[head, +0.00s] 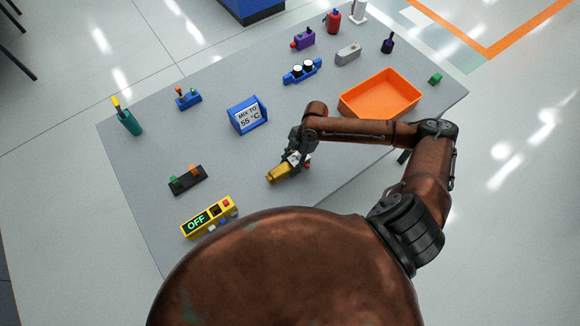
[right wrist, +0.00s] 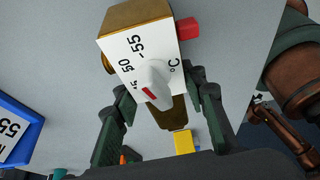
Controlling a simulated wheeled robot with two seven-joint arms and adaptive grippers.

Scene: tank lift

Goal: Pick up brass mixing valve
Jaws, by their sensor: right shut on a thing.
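The brass mixing valve (head: 279,174) is in my right gripper (head: 297,157), over the grey table near its front edge. In the right wrist view the valve (right wrist: 138,15) shows a brass body, a white face with a temperature scale, a pale knob with a red mark and a red end on the right. The two fingers of my right gripper (right wrist: 160,90) are on either side of the valve's lower part, shut on it. I cannot tell whether the valve touches the table. My left gripper is not in view.
A blue sign reading "MIX TO 55 °C" (head: 248,116) stands left of the gripper. An orange tray (head: 348,107) lies at the right. A yellow box reading "OFF" (head: 209,217) and a black block with buttons (head: 188,180) are at the front left. Several small items line the back.

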